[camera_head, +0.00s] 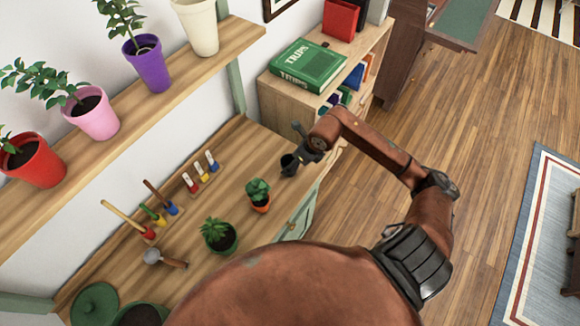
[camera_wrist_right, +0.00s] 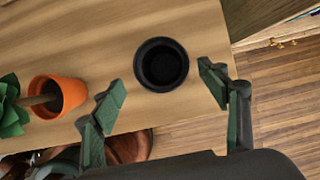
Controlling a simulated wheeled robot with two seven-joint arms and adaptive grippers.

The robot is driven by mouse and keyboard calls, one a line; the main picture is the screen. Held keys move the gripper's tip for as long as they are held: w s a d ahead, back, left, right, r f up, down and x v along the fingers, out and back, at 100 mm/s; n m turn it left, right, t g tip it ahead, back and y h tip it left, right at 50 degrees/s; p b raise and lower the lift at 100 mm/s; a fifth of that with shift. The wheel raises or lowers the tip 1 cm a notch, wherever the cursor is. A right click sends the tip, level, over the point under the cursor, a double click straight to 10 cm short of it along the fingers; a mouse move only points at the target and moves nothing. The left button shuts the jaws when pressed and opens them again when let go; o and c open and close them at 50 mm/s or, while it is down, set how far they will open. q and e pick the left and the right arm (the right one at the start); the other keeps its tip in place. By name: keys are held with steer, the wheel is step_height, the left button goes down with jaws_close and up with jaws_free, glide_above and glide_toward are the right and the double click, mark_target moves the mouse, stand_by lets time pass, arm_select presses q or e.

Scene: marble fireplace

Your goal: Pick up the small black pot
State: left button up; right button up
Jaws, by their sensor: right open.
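The small black pot (camera_head: 289,164) stands on the wooden bench near its right end in the head view. In the right wrist view the pot (camera_wrist_right: 161,65) is seen from above, round, dark and apparently empty. My right gripper (camera_head: 300,146) is right beside the pot in the head view. In the right wrist view my right gripper (camera_wrist_right: 165,90) is open, with one green-padded finger to the left and one to the right of the pot. The fingers appear apart from the pot, with wood visible on both sides. My left gripper is not in view.
An orange pot with a plant (camera_head: 259,197) stands close by, also in the right wrist view (camera_wrist_right: 59,96). A dark potted plant (camera_head: 219,236) and hand tools (camera_head: 165,257) share the bench. A shelf of potted plants (camera_head: 150,110) overhangs it. A bookcase (camera_head: 285,95) stands beyond.

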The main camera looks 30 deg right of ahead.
steer(key=x, duration=0.6)
steer(key=shift+w+d+f, duration=0.1)
steer(key=shift+w+d, duration=0.05)
steer(key=shift+c, duration=0.2)
steer(key=c, duration=1.2)
